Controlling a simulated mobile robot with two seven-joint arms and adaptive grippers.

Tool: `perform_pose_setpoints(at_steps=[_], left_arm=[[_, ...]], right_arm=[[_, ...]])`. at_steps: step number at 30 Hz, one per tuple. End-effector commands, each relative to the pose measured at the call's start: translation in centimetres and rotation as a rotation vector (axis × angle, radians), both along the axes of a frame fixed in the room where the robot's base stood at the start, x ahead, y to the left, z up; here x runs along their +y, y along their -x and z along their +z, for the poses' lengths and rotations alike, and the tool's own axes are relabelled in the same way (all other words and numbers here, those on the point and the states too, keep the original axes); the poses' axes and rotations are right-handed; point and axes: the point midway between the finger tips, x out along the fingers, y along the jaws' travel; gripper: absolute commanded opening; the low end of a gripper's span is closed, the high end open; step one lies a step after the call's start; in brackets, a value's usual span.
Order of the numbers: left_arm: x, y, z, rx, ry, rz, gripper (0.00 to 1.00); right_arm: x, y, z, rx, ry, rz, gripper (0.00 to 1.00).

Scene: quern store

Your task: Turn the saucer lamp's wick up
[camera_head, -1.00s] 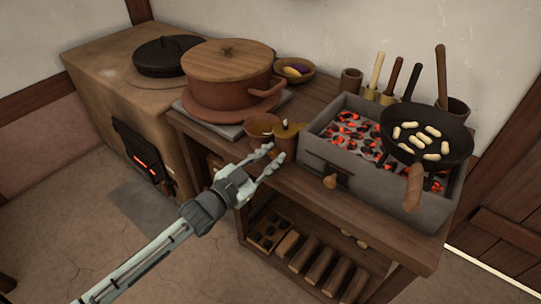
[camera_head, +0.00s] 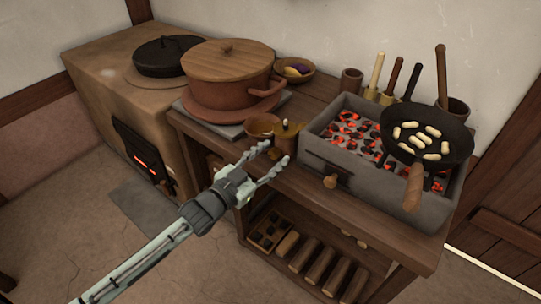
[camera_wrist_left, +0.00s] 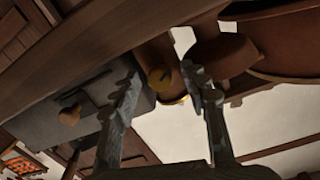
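What I take for the saucer lamp is the small brown pot (camera_head: 286,145) with a brassy knob (camera_head: 285,124) on top, at the front edge of the wooden bench. A small reddish-brown bowl (camera_head: 261,123) sits beside it. My left gripper (camera_head: 273,154) is open in front of the brown pot, with nothing held. The wick itself cannot be made out. My right gripper is out of view.
A grey brazier (camera_head: 325,155) with glowing coals stands right of the pot, bearing a pan (camera_head: 440,138) of pale pieces. A big lidded clay pot (camera_head: 225,85) stands to the left. A stove (camera_head: 110,80) is farther left. The floor in front is clear.

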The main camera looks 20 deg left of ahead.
Motion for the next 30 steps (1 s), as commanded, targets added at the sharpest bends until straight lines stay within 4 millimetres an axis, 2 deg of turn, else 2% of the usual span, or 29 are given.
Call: perform_pose_setpoints(at_steps=[8,11,21,25,30], left_arm=[[0.3,0.6,0.0,0.001,0.000,0.000,0.44],[0.8,1.9,-0.1,0.002,-0.002,0.001,0.44],[3.3,8.5,0.2,0.003,0.000,0.000,0.44],[4.0,10.2,0.4,0.002,-0.001,0.000,0.44],[4.4,11.1,0.5,0.001,0.000,0.000,0.44]], right_arm=[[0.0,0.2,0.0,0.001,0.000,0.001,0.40],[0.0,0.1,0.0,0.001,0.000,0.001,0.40],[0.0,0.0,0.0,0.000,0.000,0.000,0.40],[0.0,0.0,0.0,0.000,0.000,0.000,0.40],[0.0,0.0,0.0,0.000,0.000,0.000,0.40]])
